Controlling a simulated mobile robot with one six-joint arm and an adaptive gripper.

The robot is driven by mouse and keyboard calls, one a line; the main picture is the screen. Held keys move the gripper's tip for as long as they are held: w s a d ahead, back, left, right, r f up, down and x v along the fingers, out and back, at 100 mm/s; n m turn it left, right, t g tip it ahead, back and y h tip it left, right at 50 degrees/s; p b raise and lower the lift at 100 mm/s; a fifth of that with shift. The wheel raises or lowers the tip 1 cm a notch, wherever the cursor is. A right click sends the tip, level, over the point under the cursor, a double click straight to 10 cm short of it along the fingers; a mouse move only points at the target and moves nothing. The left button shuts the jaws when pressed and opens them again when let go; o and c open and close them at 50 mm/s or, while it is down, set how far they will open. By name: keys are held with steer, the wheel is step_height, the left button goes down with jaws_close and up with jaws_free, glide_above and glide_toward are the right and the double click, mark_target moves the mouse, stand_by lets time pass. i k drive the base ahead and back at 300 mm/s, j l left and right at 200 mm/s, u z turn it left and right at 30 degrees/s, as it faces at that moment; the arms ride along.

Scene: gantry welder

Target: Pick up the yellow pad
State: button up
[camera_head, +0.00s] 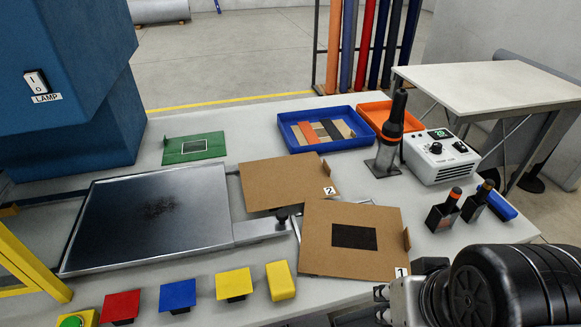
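A flat yellow square pad (234,283) is at the front edge of the table, right of a blue square pad (178,295) and a red one (121,306). A thicker yellow block (280,280) with rounded edges stands just right of it, apart from it. I cannot tell for sure which of the two yellow things is the pad meant. My gripper (382,303) shows only in part at the bottom, right of both yellow things and apart from them. Its fingers are too small and cut off to tell open from shut.
Cardboard sheets (318,254) lie behind the yellow things, beside a dark metal plate (110,222). A soldering-type tool (388,150), a white control box (436,170) and a blue tray (289,142) stand farther back. A green button (72,321) is at front left.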

mark_target(281, 286)
steer(key=u, duration=1)
steer(key=i+j, duration=0.1)
steer(key=j, duration=0.15)
steer(key=i+j, duration=0.1)
steer(key=j, duration=0.2)
steer(key=z, duration=0.4)
steer(key=j+z, duration=0.15)
steer(key=z, duration=0.2)
steer(key=j+z, duration=0.1)
steer(key=z, duration=0.7)
